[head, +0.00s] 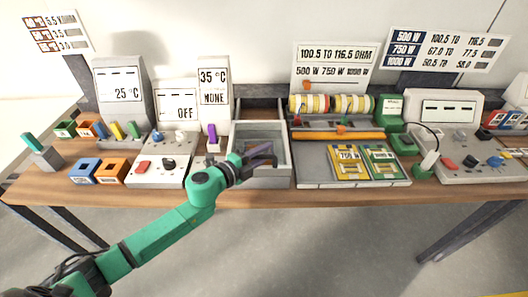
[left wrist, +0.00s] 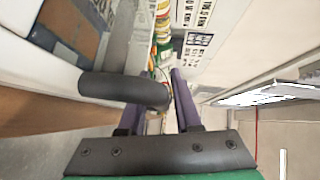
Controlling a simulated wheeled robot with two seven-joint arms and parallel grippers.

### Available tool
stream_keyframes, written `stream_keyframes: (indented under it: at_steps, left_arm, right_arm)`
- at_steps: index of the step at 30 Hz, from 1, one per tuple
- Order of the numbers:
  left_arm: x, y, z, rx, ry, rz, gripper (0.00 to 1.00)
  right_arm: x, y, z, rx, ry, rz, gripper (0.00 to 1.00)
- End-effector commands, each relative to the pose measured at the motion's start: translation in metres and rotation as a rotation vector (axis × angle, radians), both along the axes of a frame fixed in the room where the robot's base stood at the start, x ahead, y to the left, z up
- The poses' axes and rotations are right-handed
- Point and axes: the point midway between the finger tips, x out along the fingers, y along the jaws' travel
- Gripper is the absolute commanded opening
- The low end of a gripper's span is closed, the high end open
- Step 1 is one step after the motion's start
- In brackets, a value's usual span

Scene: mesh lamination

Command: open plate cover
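The likely plate cover is the pane-like top of a grey box (head: 240,133) with a pale rim, in the middle of the table in the head view. It looks flat, but I cannot tell its exact position. My left gripper (head: 270,154) is over the front part of this box, its purple fingers apart. In the left wrist view, a dark rounded handle (left wrist: 118,90) crosses the left finger, and its curved end lies by the gap between the fingers (left wrist: 162,95). I cannot tell whether they touch it. My right gripper is out of view.
Right of the box is a grey tray (head: 318,172) with yellow and green cards. Left are a control panel (head: 160,172) with knobs and a tall 35 °C display (head: 213,90). Blue (head: 83,171) and orange (head: 112,171) bins stand further left.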

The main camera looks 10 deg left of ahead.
Motion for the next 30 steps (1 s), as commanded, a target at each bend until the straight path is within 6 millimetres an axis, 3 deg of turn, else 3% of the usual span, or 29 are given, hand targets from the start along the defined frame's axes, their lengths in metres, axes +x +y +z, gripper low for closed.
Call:
stream_keyframes:
  at_steps: [1,3,30]
  left_arm:
    - [-0.0001,0.0003,0.0,0.0,0.0,0.0,0.21]
    - [-0.0001,0.0004,0.0,0.0,0.0,0.0,0.0]
    - [-0.0001,0.001,-0.0001,0.0,0.001,0.002,0.0]
  right_arm:
    - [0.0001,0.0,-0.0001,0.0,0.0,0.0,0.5]
    - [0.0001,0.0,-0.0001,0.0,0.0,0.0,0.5]
    - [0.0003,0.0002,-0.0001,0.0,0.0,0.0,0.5]
